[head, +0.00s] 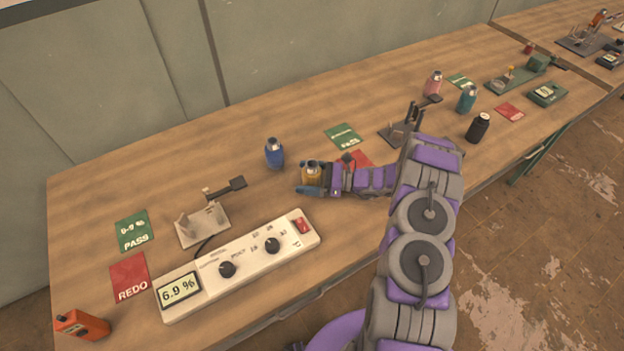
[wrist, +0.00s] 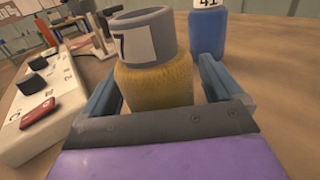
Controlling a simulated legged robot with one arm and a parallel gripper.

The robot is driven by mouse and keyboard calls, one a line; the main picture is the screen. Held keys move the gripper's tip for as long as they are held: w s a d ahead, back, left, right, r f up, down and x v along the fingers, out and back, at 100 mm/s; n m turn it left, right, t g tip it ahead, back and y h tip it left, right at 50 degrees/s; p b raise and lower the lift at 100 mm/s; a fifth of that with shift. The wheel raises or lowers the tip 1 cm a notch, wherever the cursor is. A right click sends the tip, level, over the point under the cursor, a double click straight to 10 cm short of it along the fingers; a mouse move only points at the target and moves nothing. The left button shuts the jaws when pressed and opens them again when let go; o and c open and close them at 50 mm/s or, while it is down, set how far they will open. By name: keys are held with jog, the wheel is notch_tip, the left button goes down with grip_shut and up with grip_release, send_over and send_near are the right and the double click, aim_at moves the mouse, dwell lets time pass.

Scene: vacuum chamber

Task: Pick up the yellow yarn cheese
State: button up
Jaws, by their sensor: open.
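The yellow yarn cheese (head: 313,173) stands on the table, left of the middle of the bench. In the wrist view its fuzzy yellow body (wrist: 157,85) is topped by a wide grey collar with a white label reading 7. My gripper (head: 307,180) is open, low at the table, with its blue fingers on either side of the yarn cheese. In the wrist view my gripper (wrist: 160,90) has a visible gap on the right side of the yarn. Contact on the left side is unclear.
A blue yarn cheese (head: 274,154) labelled 41 stands close behind. A white meter box (head: 240,266) reading 6.9 % lies to the left in front, near a small stand (head: 202,224). A green PASS card (head: 343,136) and a red card (head: 355,161) lie nearby.

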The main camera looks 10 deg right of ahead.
jog(key=shift+a, duration=0.25)
jog(key=shift+d, duration=0.4)
jog(key=shift+c, duration=1.4)
jog(key=shift+d, duration=0.1)
jog(key=c, duration=0.3)
jog(key=shift+a, duration=0.35)
jog(key=c, duration=0.5)
jog(key=shift+d+r, duration=0.1)
jog(key=shift+d, duration=0.05)
